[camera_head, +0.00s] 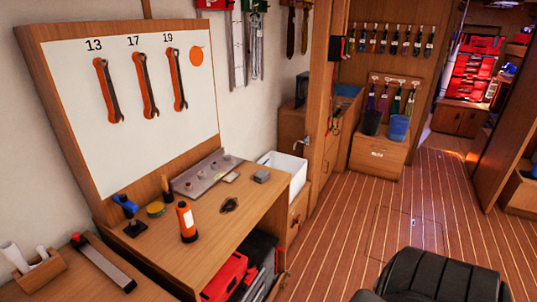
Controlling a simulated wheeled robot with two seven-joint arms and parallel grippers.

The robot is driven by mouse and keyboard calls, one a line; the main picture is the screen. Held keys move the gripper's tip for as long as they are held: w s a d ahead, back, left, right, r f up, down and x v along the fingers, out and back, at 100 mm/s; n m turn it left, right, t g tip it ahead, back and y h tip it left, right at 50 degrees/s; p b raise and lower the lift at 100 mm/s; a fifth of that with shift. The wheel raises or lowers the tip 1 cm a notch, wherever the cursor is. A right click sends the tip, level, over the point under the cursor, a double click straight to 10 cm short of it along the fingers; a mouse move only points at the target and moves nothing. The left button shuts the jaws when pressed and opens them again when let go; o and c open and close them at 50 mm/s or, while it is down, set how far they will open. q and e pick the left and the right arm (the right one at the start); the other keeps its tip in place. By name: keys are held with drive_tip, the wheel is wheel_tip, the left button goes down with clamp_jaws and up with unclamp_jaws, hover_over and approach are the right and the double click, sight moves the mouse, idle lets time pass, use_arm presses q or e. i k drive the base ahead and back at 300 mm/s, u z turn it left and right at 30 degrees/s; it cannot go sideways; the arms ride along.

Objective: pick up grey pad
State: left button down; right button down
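A small grey block (261,176), which looks like the grey pad, lies on the wooden workbench (215,218) near its right back corner. A flatter pale piece (231,177) lies just left of it, beside a grey metal rail (205,172). Neither of my grippers shows in the head view, and nothing is seen touching the block.
An orange cylinder (186,222), a dark flat part (229,205), a yellow tin (155,209) and a blue-handled tool (128,213) stand on the bench. A white bin (284,170) stands behind its right end. A black padded shape (437,276) fills the bottom right; floor beyond is clear.

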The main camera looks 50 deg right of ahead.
sight(263, 176)
drive_tip(key=z, duration=1.4)
